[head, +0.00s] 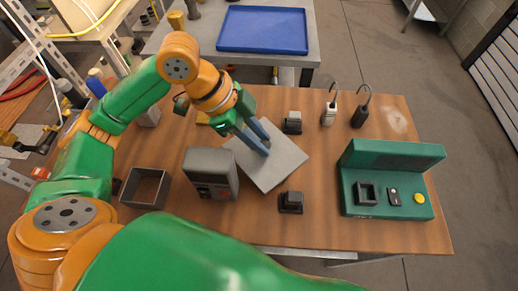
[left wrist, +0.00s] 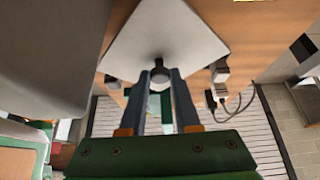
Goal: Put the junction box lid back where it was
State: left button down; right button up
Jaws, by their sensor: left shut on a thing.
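My left gripper (head: 257,142) is shut on the small dark knob of a light grey square lid (head: 283,164). In the left wrist view the two fingers of the gripper (left wrist: 160,77) close around the knob (left wrist: 158,65), with the flat lid (left wrist: 190,30) beyond it. The lid is over the middle of the table; whether it touches the tabletop I cannot tell. An open-topped grey box (head: 123,188), which looks like the junction box, stands at the left of the table, apart from the lid. My right gripper is not in view.
A grey unit (head: 211,160) stands between open box and lid. Small black-based blocks (head: 292,122) (head: 291,201) and two hooked padlock-like items (head: 328,115) (head: 360,117) lie around. A green console (head: 390,155) is at right. A blue tray (head: 263,30) is on the back table.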

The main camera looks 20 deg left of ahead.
pick_arm(q)
jog(key=f, duration=0.3)
jog(key=shift+s+f+b, duration=0.2)
jog(key=shift+f+b, duration=0.1)
jog(key=shift+f, duration=0.35)
jog(key=shift+w, duration=0.15)
jog(key=c, duration=0.6)
grip_release()
jog(key=shift+f, duration=0.1)
